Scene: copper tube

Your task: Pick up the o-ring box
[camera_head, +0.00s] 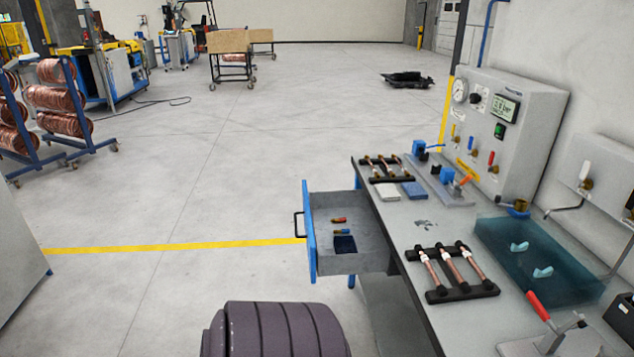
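No box in view carries a label that I can read, so I cannot tell for sure which one is the o-ring box. A small dark blue open-topped box (345,244) sits in the pulled-out drawer (310,232) on the bench's left side. A flat blue box (413,190) and a flat whitish one (387,192) lie side by side on the bench top (405,222). A black box (622,312) is cut off at the right edge. Neither of my grippers is in view.
Two racks of copper tubes (447,268) (387,168), a teal transparent tray (497,238) and a red-handled clamp (540,305) occupy the bench. A gauge panel (545,105) stands at its back. Small red-tipped pieces (340,220) lie in the drawer.

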